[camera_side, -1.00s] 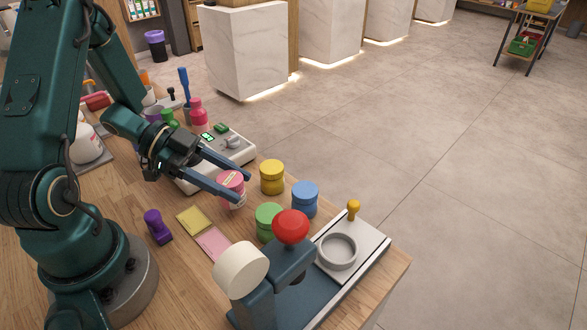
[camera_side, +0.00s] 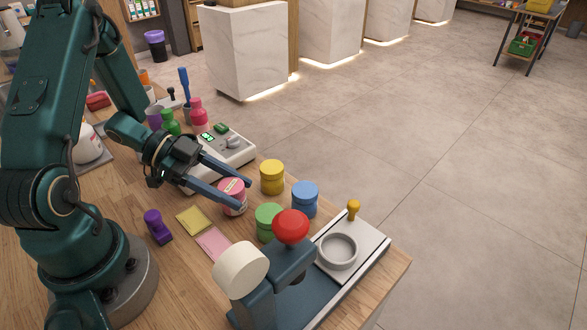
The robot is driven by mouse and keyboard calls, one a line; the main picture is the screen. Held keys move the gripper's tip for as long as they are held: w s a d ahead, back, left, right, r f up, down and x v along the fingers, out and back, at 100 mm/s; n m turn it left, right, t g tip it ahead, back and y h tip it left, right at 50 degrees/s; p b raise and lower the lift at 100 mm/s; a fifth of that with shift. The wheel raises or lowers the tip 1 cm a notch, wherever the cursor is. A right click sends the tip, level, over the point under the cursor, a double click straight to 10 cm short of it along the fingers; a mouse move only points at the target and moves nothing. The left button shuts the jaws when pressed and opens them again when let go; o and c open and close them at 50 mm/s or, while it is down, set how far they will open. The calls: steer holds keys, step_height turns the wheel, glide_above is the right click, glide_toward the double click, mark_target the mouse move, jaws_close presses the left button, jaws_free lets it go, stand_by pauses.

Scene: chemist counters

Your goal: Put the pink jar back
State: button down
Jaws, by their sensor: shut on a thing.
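The pink jar (camera_side: 233,203) has a pink lid and a pale label and stands upright at the near-left of a group of jars. My gripper (camera_side: 241,191) reaches in from the left with its two long fingers around the jar's upper part, shut on it. Part of the jar is hidden by the near finger. The yellow jar (camera_side: 272,177), the blue jar (camera_side: 305,199) and the green jar (camera_side: 269,222) stand close by on its right side. I cannot tell for sure whether the pink jar's base touches the counter.
A press with a red knob (camera_side: 291,226) and a tray with a round ring (camera_side: 338,251) stand at the front right. A scale (camera_side: 222,152) is behind the gripper. A yellow card (camera_side: 194,220), a pink card (camera_side: 213,243) and a purple stamp (camera_side: 158,227) lie nearby.

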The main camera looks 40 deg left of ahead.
steer(key=shift+f, duration=0.3)
steer(key=shift+c, duration=0.7)
jaws_free()
